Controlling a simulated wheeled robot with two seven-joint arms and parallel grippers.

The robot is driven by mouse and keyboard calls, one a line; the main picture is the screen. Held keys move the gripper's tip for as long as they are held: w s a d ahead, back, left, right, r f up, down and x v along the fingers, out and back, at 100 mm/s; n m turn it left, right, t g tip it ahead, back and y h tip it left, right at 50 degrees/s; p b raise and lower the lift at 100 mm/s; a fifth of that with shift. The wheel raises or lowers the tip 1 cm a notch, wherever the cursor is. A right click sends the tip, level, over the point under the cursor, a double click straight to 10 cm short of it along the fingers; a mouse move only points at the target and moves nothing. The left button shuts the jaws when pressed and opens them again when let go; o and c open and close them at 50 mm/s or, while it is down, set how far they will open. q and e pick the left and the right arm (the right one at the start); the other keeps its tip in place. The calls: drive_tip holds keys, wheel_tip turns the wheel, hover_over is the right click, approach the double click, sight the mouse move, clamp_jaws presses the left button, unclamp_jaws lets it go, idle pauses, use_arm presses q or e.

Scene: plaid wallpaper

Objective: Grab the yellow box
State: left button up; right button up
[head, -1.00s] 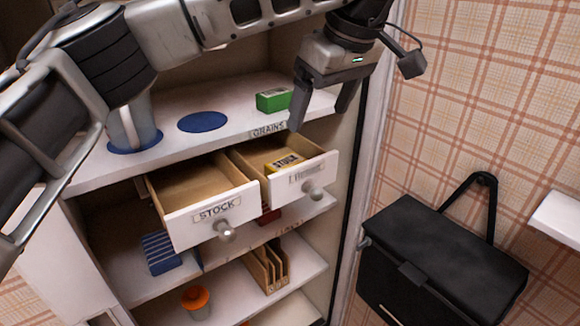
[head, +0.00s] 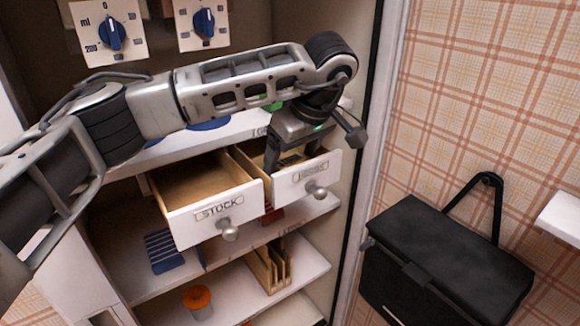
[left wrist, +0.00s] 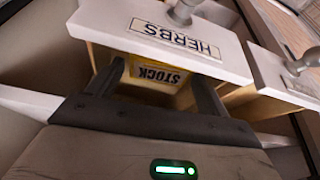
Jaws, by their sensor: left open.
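The yellow box (left wrist: 160,78), marked STOCK, lies inside the open drawer labelled HERBS (left wrist: 160,35). The same drawer (head: 306,178) is on the right of the two drawers in the head view. My left gripper (head: 291,168) reaches down into this drawer and is open. In the left wrist view its two fingers (left wrist: 158,72) are on either side of the yellow box, with the box between them; I cannot tell whether they touch it. In the head view the gripper mostly hides the box. My right gripper is not in view.
An open, empty-looking drawer marked STOCK (head: 205,208) is just left. A green box (head: 272,104) is partly hidden behind my arm on the shelf above. Lower shelves hold a blue rack (head: 163,252), an orange-topped jar (head: 198,300) and wooden dividers (head: 270,266). A black bag (head: 445,262) hangs at right.

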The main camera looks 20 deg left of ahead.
use_arm(q)
drive_tip(key=shift+x, duration=1)
drive_tip(key=c, duration=0.8)
